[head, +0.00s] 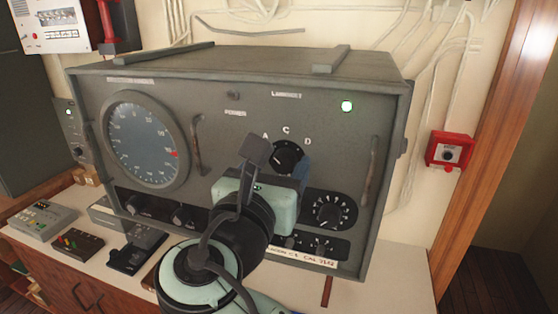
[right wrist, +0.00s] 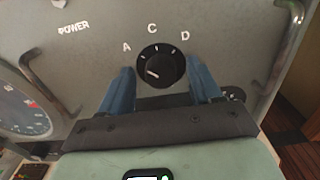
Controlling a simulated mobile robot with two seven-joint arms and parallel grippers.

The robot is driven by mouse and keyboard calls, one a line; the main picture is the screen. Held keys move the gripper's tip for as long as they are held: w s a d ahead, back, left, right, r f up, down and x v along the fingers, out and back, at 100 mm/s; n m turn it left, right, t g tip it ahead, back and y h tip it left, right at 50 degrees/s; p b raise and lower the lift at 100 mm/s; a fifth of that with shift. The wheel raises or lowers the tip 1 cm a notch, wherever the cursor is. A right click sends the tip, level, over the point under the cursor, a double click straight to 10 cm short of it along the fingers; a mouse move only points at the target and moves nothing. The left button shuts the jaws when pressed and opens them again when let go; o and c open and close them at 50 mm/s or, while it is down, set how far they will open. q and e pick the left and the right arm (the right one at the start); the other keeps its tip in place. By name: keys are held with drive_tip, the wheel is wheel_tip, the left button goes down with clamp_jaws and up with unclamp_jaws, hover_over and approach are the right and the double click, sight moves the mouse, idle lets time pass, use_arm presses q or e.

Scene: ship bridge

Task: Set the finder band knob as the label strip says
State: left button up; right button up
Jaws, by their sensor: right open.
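The finder band knob (head: 287,156) is a round black dial on the grey panel, with letters A, C and D above it. In the right wrist view the knob (right wrist: 160,67) has a white mark at its lower left, pointing to none of the letters. My right gripper (right wrist: 160,88) is open, its blue fingers below left and below right of the knob, apart from it. In the head view my right gripper (head: 279,170) is in front of the panel. A white label strip (head: 305,257) at the panel's bottom seems to read "...ACON C3 CAL" and small digits; its left end is hidden.
A round gauge (head: 146,139) and vertical handles (head: 197,145) (head: 371,170) stand out from the panel. A smaller knob (head: 329,210) sits below right. A red box (head: 449,149) is on the wall. Small devices (head: 40,221) lie on the counter at left.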

drive_tip(key=shift+w+d, duration=0.1)
drive_tip(key=shift+w, duration=0.1)
drive_tip(key=shift+s, duration=0.1)
drive_tip(key=shift+c, duration=0.4)
drive_tip(key=c, duration=1)
drive_tip(key=shift+o, duration=0.2)
use_arm(q)
drive_tip(key=shift+s+f, duration=0.1)
drive_tip(key=shift+s, duration=0.05)
use_arm(e)
drive_tip(key=m+b, duration=0.1)
drive_tip(key=m, duration=0.3)
drive_tip(key=shift+d+f+b, duration=0.1)
drive_tip(key=shift+b, duration=0.3)
use_arm(q)
drive_tip(key=s+f, duration=0.1)
drive_tip(key=f, duration=0.1)
drive_tip(key=s+f+b, duration=0.1)
drive_tip(key=shift+s+f, duration=0.4)
use_arm(e)
drive_tip(key=m, duration=0.4)
drive_tip(key=shift+m, duration=0.3)
